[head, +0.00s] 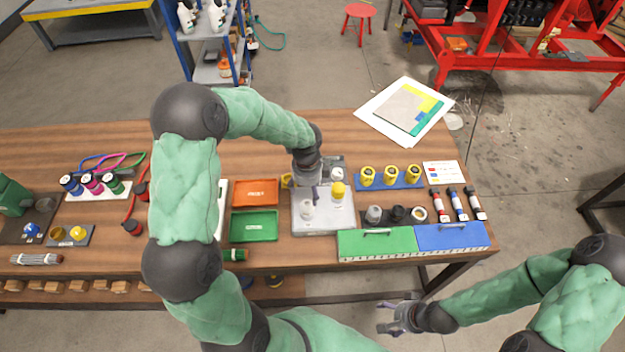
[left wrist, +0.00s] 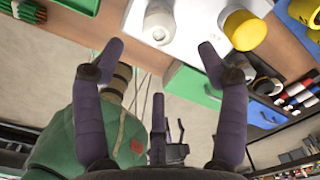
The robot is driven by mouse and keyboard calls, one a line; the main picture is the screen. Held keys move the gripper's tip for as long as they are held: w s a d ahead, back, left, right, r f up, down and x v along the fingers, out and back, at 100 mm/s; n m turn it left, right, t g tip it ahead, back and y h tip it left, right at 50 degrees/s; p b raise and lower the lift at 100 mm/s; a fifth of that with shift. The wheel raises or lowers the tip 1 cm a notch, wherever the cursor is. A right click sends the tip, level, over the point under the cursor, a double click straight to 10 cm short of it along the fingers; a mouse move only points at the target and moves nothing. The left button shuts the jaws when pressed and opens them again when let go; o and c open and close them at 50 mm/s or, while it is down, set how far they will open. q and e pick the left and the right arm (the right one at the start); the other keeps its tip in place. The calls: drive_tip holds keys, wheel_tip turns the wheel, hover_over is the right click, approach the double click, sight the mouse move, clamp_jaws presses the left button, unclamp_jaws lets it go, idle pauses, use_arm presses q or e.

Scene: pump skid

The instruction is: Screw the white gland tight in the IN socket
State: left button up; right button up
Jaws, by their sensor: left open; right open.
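The white gland (head: 306,209) stands upright on the light grey block (head: 312,228) on the bench. It also shows in the left wrist view (left wrist: 158,22), at the top middle. A yellow gland (head: 338,190) stands on the same block to its right. No IN lettering is legible, and the gland covers whatever is under it. My left gripper (head: 315,192) is over the block, close to the white gland. In the left wrist view its open fingers (left wrist: 160,48) are spread wide, with the gland just beyond the gap, untouched. My right gripper (head: 388,316) is open and empty, in front of the bench.
An orange tray (head: 255,192) and a green tray (head: 254,227) lie left of the block. Several yellow-topped parts (head: 391,176) and grey and black caps (head: 396,214) stand to the right.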

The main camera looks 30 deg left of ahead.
sight(308, 204)
use_arm(q)
wheel_tip(308, 204, down, 10)
drive_tip(key=shift+f+b, duration=0.1)
drive_tip(key=shift+b, duration=0.7)
drive_tip(key=shift+c, duration=0.3)
drive_tip(key=c, duration=1.2)
drive_tip(key=shift+o, duration=0.9)
drive_tip(key=shift+c, duration=0.5)
drive_tip(key=shift+m+p, duration=0.5)
drive_tip(key=shift+p, duration=0.05)
drive_tip(key=shift+m+p, duration=1.4)
drive_tip(key=shift+m, duration=0.4)
